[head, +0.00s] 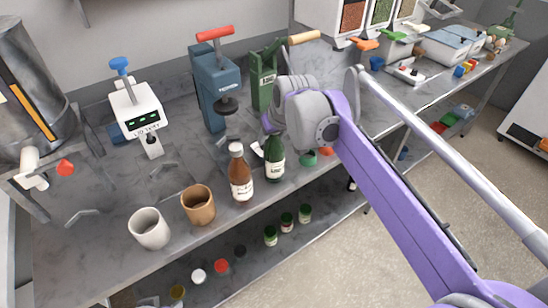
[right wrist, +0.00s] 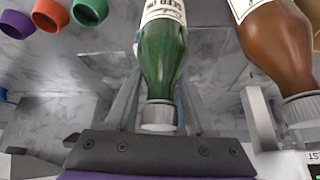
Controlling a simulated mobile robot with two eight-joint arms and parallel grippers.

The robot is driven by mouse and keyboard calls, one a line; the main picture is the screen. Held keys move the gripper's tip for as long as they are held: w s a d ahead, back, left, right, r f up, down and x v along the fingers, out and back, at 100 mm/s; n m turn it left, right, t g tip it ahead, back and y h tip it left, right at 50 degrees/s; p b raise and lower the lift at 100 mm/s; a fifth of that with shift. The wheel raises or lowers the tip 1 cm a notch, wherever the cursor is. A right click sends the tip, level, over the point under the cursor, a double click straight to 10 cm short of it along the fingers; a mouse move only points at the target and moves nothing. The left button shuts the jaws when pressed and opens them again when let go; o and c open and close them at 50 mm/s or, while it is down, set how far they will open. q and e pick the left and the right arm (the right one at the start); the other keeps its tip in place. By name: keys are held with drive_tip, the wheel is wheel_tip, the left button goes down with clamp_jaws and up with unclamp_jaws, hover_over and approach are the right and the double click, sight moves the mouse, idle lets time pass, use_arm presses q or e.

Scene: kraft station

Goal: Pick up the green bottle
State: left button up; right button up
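The green bottle (head: 274,160), dark glass with a pale label and a silver cap, stands upright on the grey counter in the head view. In the right wrist view the green bottle (right wrist: 162,55) lies between the fingers of my right gripper (right wrist: 157,85), its cap toward the palm. The fingers are apart, with a gap showing on each side of the neck. In the head view my right gripper (head: 266,132) is at the bottle's upper part, partly hidden by my purple and grey arm. My left gripper is not in view.
A brown bottle (head: 240,174) stands close left of the green one. A tan cup (head: 198,206) and a white cup (head: 150,229) are farther left. Blue (head: 214,95) and green (head: 263,80) presses stand behind. Small coloured caps (right wrist: 89,10) lie nearby.

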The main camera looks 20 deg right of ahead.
clamp_jaws()
drive_tip(key=shift+s, duration=0.1)
idle(1.0)
